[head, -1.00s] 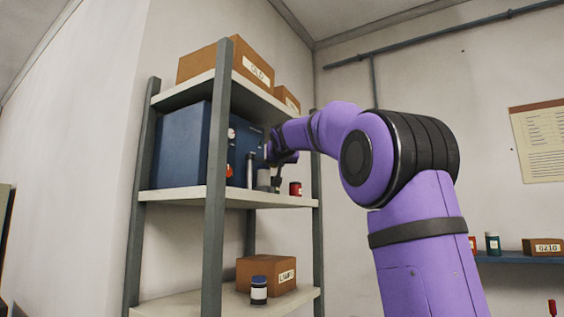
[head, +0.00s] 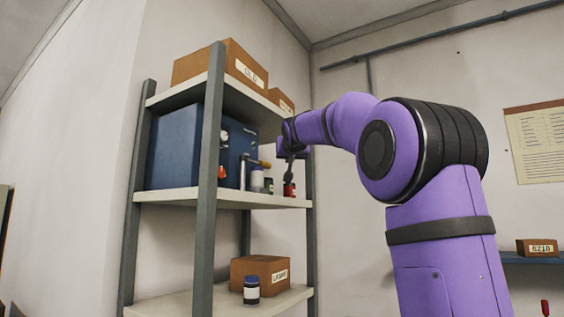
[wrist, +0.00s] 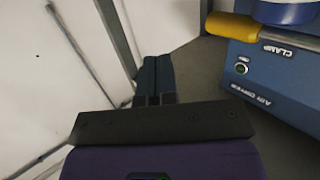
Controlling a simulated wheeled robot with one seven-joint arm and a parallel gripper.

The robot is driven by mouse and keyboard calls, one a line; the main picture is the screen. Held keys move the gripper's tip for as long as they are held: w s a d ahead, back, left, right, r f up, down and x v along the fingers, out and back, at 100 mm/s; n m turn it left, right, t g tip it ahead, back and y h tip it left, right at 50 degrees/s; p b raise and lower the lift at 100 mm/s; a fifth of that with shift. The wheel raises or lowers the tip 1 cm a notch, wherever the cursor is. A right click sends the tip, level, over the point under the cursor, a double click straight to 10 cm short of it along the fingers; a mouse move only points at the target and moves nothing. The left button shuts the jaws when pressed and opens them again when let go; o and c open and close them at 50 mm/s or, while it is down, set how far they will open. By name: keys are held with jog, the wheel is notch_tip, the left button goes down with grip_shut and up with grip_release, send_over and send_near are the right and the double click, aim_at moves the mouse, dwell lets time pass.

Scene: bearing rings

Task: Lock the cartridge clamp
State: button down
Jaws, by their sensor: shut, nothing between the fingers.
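The blue air dryer unit (head: 172,148) stands on the middle shelf. Its lower face shows in the wrist view (wrist: 262,78), with CLAMP and AIR DRYER labels and a small green round indicator (wrist: 241,68). A yellow lever handle (wrist: 233,26) lies sideways above the CLAMP label; it also shows in the head view (head: 263,163), roughly horizontal. A blue and white round part (wrist: 285,10) is cut off at the top right of the wrist view. My gripper (wrist: 155,98) is shut and empty, left of the unit and apart from the handle. The clamp's locking state cannot be told.
Small jars, one with a red body (head: 290,189), stand on the middle shelf (head: 185,196) near my gripper. Shelf posts (head: 209,190) rise in front and at the sides. Boxes (head: 215,65) sit on the top shelf.

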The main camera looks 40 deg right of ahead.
jog(key=s+d+r, duration=0.1)
jog(key=s+d, duration=0.1)
jog(key=s, duration=0.5)
jog(key=shift+s+d, duration=0.15)
jog(key=shift+d, duration=0.2)
jog(key=s+a+f+n+g+y, duration=0.1)
jog(key=s+a+f+y, duration=0.1)
jog(key=s+a+f, duration=0.35)
jog(key=s+a+f+n+g+y, duration=0.1)
jog(key=s+a+f+g+y, duration=0.15)
jog(key=a+f, duration=0.6)
jog(key=s+a+f+n+g+y, duration=0.15)
jog(key=s+a+f, duration=0.35)
jog(key=f, duration=0.5)
jog(key=s+a+f+n+g+y, duration=0.1)
jog(key=s+a+f, duration=0.3)
jog(key=s+f, duration=0.4)
jog(key=s+a+f+n+g+y, duration=0.1)
jog(key=s+a+f+g, duration=0.1)
jog(key=s+a+f, duration=0.3)
notch_tip(320, 180, down, 7)
jog(key=s, duration=0.3)
jog(key=shift+n+g, duration=0.3)
jog(key=shift+n, duration=0.05)
jog(key=c, duration=1.8)
grip_release()
jog(key=shift+w+a, duration=0.1)
